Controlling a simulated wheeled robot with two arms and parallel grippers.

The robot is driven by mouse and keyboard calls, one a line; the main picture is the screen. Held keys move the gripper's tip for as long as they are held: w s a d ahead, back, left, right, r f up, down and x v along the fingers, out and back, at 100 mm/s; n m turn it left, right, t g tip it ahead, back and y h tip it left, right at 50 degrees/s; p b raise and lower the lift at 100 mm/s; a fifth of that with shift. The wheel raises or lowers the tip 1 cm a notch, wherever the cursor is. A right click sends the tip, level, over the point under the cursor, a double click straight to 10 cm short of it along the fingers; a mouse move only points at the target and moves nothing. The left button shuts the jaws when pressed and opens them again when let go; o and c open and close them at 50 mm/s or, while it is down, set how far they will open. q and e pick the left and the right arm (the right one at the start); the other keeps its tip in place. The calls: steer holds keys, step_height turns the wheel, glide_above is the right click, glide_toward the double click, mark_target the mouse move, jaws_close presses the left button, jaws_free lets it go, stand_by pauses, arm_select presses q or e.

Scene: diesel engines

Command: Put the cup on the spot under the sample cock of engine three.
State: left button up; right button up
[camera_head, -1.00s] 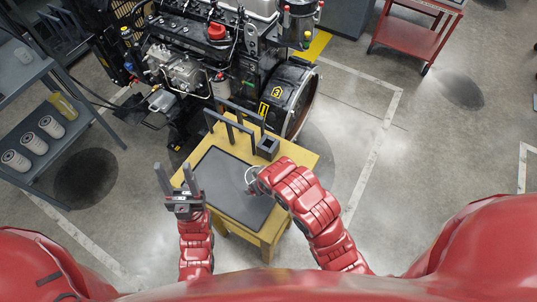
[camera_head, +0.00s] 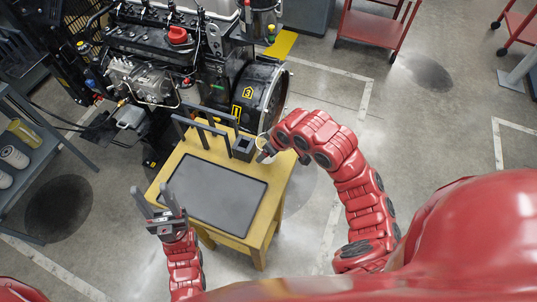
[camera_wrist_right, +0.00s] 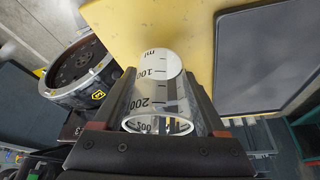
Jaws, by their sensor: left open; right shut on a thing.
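The cup is a clear beaker with black graduations, seen in the right wrist view (camera_wrist_right: 152,92). My right gripper (camera_wrist_right: 160,80) is shut on it, with a finger on either side. Engine three (camera_head: 245,92), marked with a yellow 3, stands behind the table. I cannot make out its sample cock or the spot. My left gripper (camera_head: 158,206) is open and empty at the table's left front.
A grey shelf (camera_head: 38,150) stands left, a red cart (camera_head: 375,27) at the back.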

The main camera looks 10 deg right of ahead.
steer(key=shift+s+f+p, duration=0.2)
steer(key=shift+f+p, duration=0.35)
steer(key=shift+f, duration=0.65)
steer(key=shift+w+f, duration=0.1)
steer(key=shift+f, duration=0.25)
steer(key=shift+f, duration=0.15)
steer(key=o, duration=1.3)
